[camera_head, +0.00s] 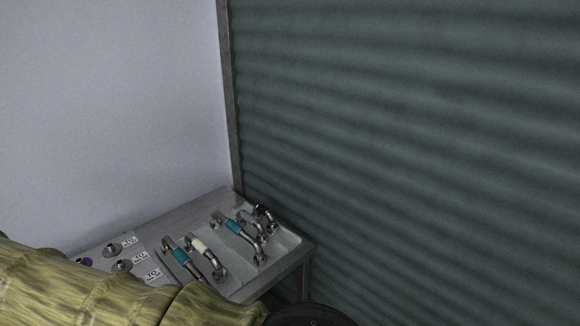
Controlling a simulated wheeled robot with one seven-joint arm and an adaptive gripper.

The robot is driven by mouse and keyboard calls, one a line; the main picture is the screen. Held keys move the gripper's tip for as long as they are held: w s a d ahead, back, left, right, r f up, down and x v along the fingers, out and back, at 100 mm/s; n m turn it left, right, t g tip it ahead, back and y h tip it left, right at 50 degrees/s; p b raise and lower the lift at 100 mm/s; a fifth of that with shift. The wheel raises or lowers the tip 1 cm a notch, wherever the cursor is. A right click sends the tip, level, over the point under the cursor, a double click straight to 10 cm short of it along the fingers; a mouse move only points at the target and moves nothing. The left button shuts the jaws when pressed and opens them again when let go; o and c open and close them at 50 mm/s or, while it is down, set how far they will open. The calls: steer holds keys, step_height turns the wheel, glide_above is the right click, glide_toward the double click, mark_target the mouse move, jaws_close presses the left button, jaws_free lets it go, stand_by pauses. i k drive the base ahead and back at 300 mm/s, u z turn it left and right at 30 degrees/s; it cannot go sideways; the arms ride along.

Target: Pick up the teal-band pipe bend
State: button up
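Two pipe bends with teal bands show on the metal table at the lower left. One teal-band pipe bend (181,258) lies nearer, left of a white-band bend. The other teal-band pipe bend (233,227) lies farther right, left of a bend with a pale violet band. I cannot tell which of the two the task means. My arm, in a yellowish sleeve, crosses the lower left corner and hides the table's near part. My gripper's fingers are not in view.
The white-band bend (201,247), the pale violet-band bend (247,217) and a black-band bend (261,210) share the metal table (190,212). Flanged fittings (112,250) and labels (152,274) are at its left. A wall and a corrugated shutter (400,130) stand behind.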

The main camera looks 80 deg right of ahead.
mark_target(260, 259)
steer(key=z, duration=2.2)
steer(key=i, duration=0.5)
steer(key=u, duration=2.25)
steer(key=k, duration=1)
steer(key=z, duration=0.65)
